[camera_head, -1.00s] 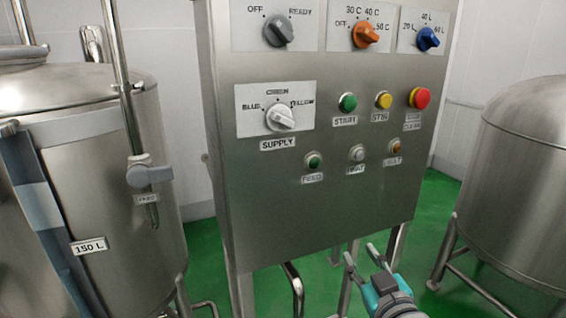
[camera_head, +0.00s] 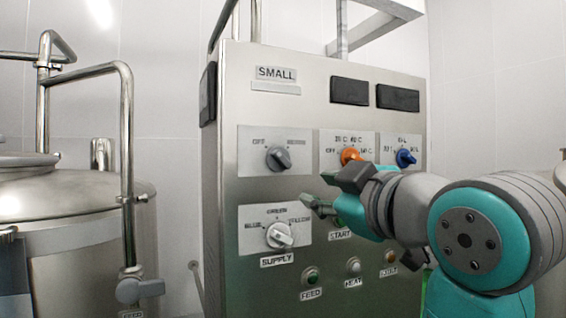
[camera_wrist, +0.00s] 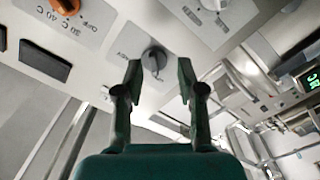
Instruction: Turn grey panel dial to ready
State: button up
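The grey dial (camera_head: 279,158) sits on a white plate marked OFF and READY, at the panel's upper left. I cannot tell for sure which mark its pointer meets. My gripper (camera_head: 318,189) is open and empty in front of the panel, right of and below the dial in the head view. In the wrist view the grey dial (camera_wrist: 154,58) shows between the two spread fingertips of my gripper (camera_wrist: 158,66), beyond them and seemingly apart from them. My arm hides part of the panel's right side.
The orange dial (camera_head: 350,155) and blue dial (camera_head: 405,158) are right of the grey one. The white supply dial (camera_head: 279,235) is below it. Feed (camera_head: 312,278) and heat (camera_head: 353,265) buttons are lower. A steel tank (camera_head: 75,230) with pipes stands left.

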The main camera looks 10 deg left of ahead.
jog(key=n, duration=0.1)
send_near(284, 160)
jog(key=v, duration=0.2)
jog(key=x, duration=1.1)
grip_shut()
